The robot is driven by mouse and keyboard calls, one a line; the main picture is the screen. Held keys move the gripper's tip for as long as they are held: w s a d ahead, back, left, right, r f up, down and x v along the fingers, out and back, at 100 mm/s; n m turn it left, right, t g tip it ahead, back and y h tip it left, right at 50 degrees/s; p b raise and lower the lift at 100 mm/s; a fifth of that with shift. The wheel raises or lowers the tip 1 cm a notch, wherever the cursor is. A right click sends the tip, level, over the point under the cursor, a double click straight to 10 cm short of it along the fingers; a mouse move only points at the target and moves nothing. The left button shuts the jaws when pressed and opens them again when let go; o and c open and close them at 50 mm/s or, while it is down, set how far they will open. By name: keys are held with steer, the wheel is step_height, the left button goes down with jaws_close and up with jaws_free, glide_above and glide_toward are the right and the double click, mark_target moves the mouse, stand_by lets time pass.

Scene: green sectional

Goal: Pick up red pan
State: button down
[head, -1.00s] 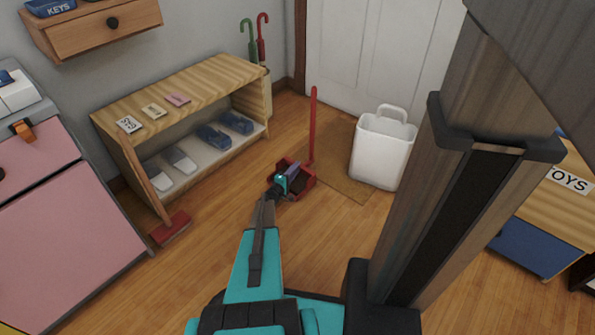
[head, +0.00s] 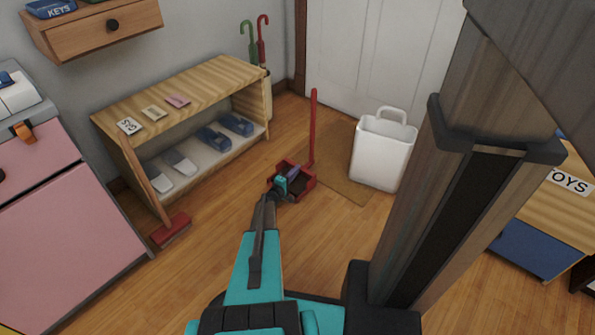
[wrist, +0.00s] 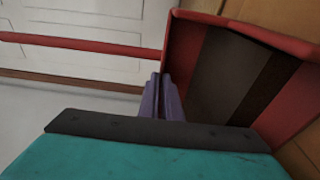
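The red pan (head: 306,184) is a dustpan with a dark inside and a long upright red handle (head: 313,125). It stands on the wood floor by the doormat. My gripper (head: 293,173) is over the pan in the head view. In the wrist view, the pan (wrist: 290,128) fills the right side and its handle (wrist: 80,45) runs off to the left. The purple fingers of my gripper (wrist: 159,78) are close together, with their tips beside the pan's rim near the handle's base. I see nothing between them; contact with the rim is unclear.
A white bin (head: 381,155) stands on the doormat (head: 340,172) right of the pan, before the white door. Pink cabinets (head: 70,230) are farther left. Floor around the pan is clear.

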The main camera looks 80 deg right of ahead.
steer(key=shift+r, duration=0.15)
steer(key=shift+r+p, duration=0.35)
steer(key=shift+r, duration=0.1)
steer(key=a+r+p, duration=0.4)
steer(key=a+p, duration=0.1)
steer(key=a, duration=1.1)
steer(key=shift+s+p, duration=0.4)
